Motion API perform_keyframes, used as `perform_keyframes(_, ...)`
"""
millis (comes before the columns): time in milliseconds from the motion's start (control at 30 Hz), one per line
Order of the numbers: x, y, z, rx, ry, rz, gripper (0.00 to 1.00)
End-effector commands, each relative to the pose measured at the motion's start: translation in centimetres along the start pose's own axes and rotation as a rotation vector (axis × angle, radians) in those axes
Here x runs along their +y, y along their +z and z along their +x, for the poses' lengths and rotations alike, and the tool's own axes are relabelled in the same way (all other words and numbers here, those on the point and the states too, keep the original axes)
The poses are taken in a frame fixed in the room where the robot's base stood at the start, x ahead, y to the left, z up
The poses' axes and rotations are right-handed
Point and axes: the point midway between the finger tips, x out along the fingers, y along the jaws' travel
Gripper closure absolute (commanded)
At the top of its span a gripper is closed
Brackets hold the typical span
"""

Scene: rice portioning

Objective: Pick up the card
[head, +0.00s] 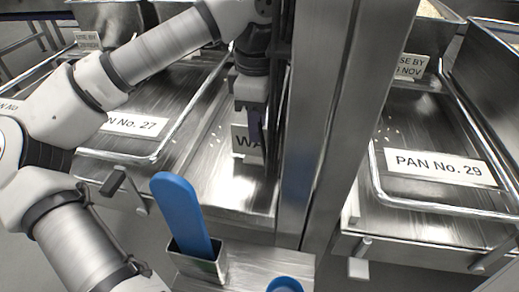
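A pale card with dark letters starting "WA" (240,137) stands upright over the steel surface between the two pans. My gripper (256,132) points down right at this card, and a dark finger covers the right part of its lettering. I cannot tell whether the fingers are closed on the card or only around it. Another card, reading "USE BY" and "NOV" (411,66), stands at the pan on the right. A further small card (88,40) stands at the back left.
A steel post (340,110) rises just right of my gripper. Labels "PAN No. 29" (437,166) and "No. 27" (135,123) mark railed pans on both sides. A blue handle (181,212) stands in a steel holder in front. Scattered grains lie on the steel.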

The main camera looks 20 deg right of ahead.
Motion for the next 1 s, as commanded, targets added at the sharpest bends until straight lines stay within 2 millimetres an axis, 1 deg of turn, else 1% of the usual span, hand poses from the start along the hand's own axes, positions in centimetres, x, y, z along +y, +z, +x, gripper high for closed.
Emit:
perform_keyframes(167, 0.0, 0.1, 1.0, 0.000, 0.000, 0.000, 0.70)
perform_keyframes(400, 0.0, 0.3, 4.6, -0.001, -0.001, 0.001, 0.70)
perform_keyframes(500, 0.0, 0.3, 5.5, -0.001, 0.000, 0.000, 0.70)
perform_keyframes(1000, 0.0, 0.3, 5.7, -0.001, 0.001, 0.000, 0.70)
